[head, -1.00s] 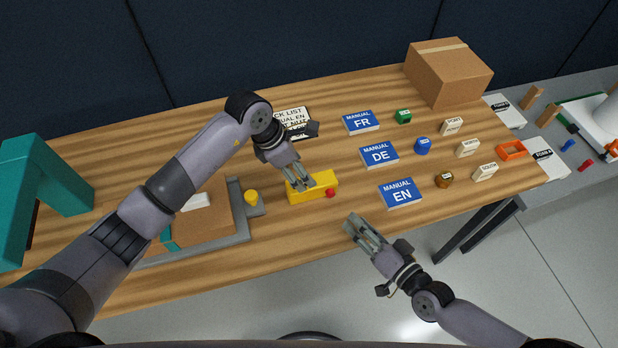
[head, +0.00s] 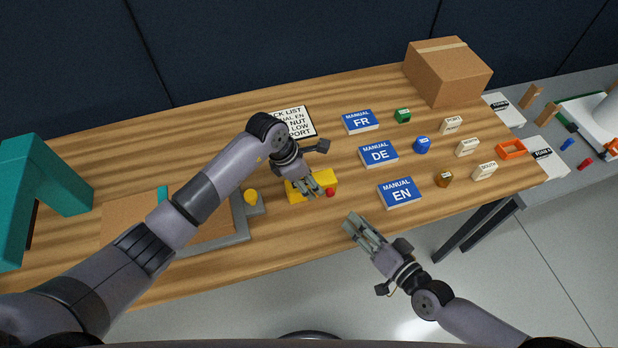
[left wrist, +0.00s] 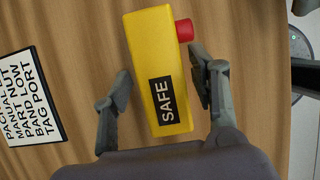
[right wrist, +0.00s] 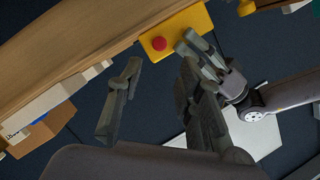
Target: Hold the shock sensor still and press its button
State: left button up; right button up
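The shock sensor (head: 327,178) is a yellow box on the wooden table with a red button (head: 331,193) on its side facing me. In the left wrist view the sensor (left wrist: 152,55) shows a black SAFE label, and the button (left wrist: 184,30) sticks out at its right. My left gripper (head: 317,191) is over the sensor, open, with one finger on each side and small gaps visible. My right gripper (head: 354,224) is open and empty off the table's front edge. In the right wrist view the button (right wrist: 159,43) faces it, beyond the fingers.
A grey fixture (head: 240,217) with a yellow knob (head: 250,197) stands left of the sensor. Blue manuals, EN (head: 400,193) nearest, lie to the right. A checklist (head: 298,118) lies behind. A teal frame (head: 70,190) stands far left, a cardboard box (head: 447,75) back right.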

aim_at(330, 193)
pick_arm(q)
jog(key=c, duration=1)
pick_arm(e)
jog(key=shift+c, duration=0.3)
grip_shut()
dwell(0.8)
